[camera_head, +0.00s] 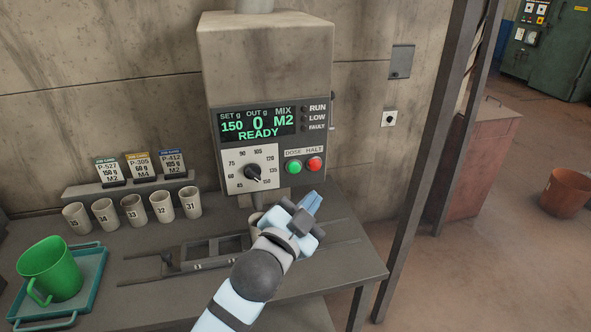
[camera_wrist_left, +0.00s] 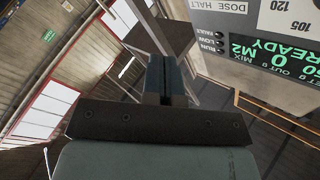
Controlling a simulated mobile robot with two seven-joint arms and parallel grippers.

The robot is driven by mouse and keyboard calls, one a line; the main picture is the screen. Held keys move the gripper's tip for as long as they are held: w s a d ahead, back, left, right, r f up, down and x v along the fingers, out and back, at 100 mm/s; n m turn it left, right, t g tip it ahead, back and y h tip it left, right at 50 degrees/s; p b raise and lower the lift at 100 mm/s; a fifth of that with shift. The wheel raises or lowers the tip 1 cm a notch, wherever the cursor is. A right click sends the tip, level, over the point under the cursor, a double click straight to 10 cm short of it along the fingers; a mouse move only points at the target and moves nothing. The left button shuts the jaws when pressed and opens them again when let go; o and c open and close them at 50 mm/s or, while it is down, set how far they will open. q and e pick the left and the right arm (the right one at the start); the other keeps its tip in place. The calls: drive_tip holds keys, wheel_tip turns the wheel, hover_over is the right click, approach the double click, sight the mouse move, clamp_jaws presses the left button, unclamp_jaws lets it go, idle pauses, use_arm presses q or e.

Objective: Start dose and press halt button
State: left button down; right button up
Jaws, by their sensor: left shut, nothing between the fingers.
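The dosing machine (camera_head: 265,60) stands at the back of the bench. Its display (camera_head: 258,123) reads SET 150, OUT 0, MIX M2, READY. The green DOSE button (camera_head: 293,167) and red HALT button (camera_head: 314,164) sit side by side below it, right of the black dial (camera_head: 254,173). My left gripper (camera_head: 312,202) is shut and empty, in front of and below the buttons, apart from them in the picture. In the left wrist view its closed fingers (camera_wrist_left: 166,78) show, with the tilted display (camera_wrist_left: 275,55) at upper right; the buttons are not visible there.
Several numbered cups (camera_head: 133,209) stand in a row at left, below labelled cards (camera_head: 138,166). A green jug (camera_head: 50,270) stands on a teal tray (camera_head: 88,287). A dark post (camera_head: 425,150) rises at right.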

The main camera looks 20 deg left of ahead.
sight(294, 168)
use_arm(q)
drive_tip(key=w+a, duration=0.4)
drive_tip(key=w, duration=0.2)
drive_tip(key=shift+w+a, duration=0.15)
drive_tip(key=shift+w, duration=0.05)
idle(1.9)
drive_tip(key=shift+w+a+p, duration=0.2)
drive_tip(key=shift+w+p, duration=0.05)
drive_tip(key=shift+p, duration=0.2)
drive_tip(key=shift+w+a, duration=0.25)
drive_tip(key=shift+w, duration=0.1)
idle(0.7)
drive_tip(key=shift+s+d, duration=0.1)
drive_tip(key=shift+s+d+p, duration=0.4)
drive_tip(key=shift+s+p, duration=0.05)
drive_tip(key=shift+s, duration=0.15)
